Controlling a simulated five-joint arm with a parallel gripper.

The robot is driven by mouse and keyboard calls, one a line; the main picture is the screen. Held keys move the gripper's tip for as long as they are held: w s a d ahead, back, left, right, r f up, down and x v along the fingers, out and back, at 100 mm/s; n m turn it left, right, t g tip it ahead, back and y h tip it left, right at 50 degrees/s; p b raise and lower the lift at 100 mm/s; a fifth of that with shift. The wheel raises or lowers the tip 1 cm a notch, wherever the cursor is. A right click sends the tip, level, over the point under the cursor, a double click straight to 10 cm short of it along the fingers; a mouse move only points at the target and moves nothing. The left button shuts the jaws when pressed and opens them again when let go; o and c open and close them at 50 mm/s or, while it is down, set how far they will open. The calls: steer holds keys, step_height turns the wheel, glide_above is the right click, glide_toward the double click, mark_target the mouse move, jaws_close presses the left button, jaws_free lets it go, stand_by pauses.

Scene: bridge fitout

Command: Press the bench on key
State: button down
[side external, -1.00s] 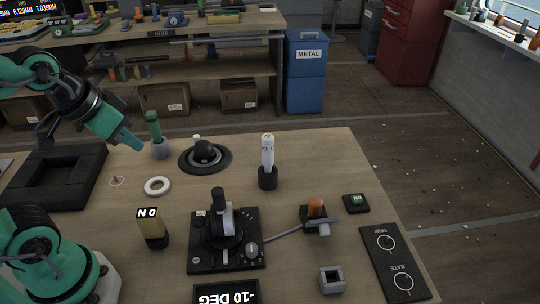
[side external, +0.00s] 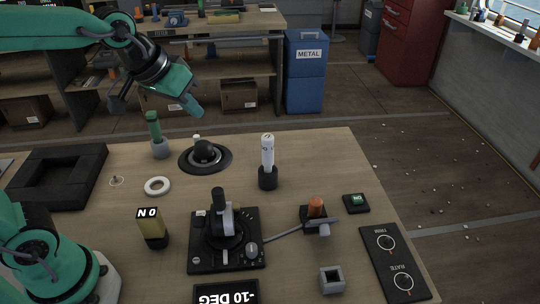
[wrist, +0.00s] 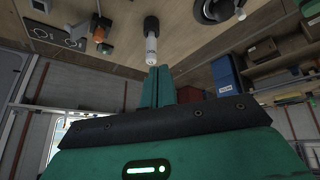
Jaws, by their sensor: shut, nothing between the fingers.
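The bench on key is a small black block with a green ON face (side external: 356,203) on the right part of the bench top, behind the dial panel. It also shows as a small green-faced block in the wrist view (wrist: 106,49). My gripper (side external: 197,110) is in the air above the back of the bench, left of the key and well apart from it. Its green fingers (wrist: 162,86) are together in the wrist view, with nothing between them. Nothing covers the key in the side view.
An upright white cylinder in a black holder (side external: 268,165) stands between my gripper and the key. An orange-topped lever unit (side external: 316,208), a joystick box (side external: 226,250) and a two-dial panel (side external: 392,265) are nearby. A black domed ball (side external: 206,153) sits at the back.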

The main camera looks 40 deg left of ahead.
steer(key=w+d+f, duration=0.1)
steer(key=w+d, duration=0.5)
steer(key=w, duration=0.4)
steer(key=n+h, duration=0.2)
steer(key=h, duration=0.1)
glide_above(355, 199)
step_height(355, 199, down, 14)
steer(key=shift+w+f, duration=0.1)
steer(key=shift+f, duration=0.05)
steer(key=shift+f, duration=0.15)
steer(key=shift+f, duration=4.25)
